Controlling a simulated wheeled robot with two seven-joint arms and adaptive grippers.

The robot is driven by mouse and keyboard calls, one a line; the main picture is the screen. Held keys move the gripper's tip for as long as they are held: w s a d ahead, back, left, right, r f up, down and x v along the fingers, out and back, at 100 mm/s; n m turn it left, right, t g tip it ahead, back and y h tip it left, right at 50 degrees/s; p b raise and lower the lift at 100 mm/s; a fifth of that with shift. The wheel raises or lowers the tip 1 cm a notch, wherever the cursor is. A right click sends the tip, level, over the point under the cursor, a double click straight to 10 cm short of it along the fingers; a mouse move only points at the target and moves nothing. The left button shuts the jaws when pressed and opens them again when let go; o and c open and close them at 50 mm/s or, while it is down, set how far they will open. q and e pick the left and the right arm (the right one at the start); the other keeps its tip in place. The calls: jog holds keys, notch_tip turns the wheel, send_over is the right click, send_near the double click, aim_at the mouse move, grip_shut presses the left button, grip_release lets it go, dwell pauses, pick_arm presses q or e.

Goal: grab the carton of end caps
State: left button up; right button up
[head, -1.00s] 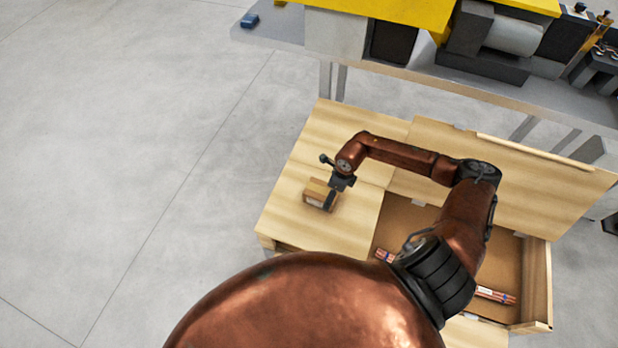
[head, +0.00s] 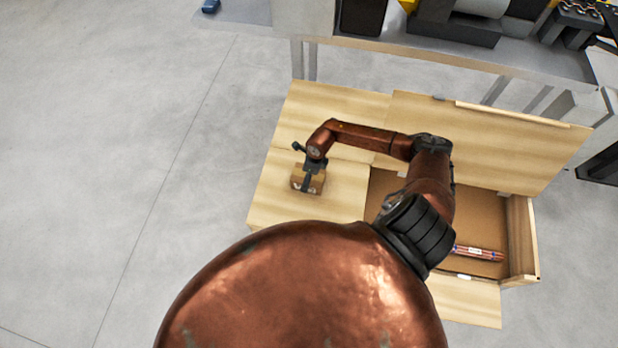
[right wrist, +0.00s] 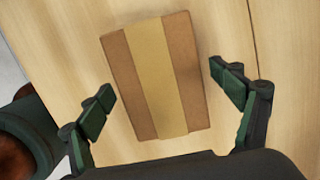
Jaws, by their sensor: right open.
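The carton of end caps (head: 299,184) is a small brown box with a paler tape band. It rests on the light wooden surface of the crate top. In the right wrist view the carton (right wrist: 155,80) lies slightly tilted between the fingers. My right gripper (head: 308,187) is over the carton in the head view. In the right wrist view my right gripper (right wrist: 163,90) is open, with one finger on each side of the carton and a visible gap at both. My left gripper is not in view.
The wooden crate has an open compartment (head: 400,185) to the right, with a bundle of copper tubes (head: 478,253) inside. Its raised lid panel (head: 500,140) lies behind. A grey workbench (head: 480,60) with equipment stands at the back. Open floor lies left.

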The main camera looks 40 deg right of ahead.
jog(key=shift+w+f, duration=0.1)
jog(key=shift+f, duration=0.05)
jog(key=c, duration=1.3)
jog(key=shift+c, duration=1.1)
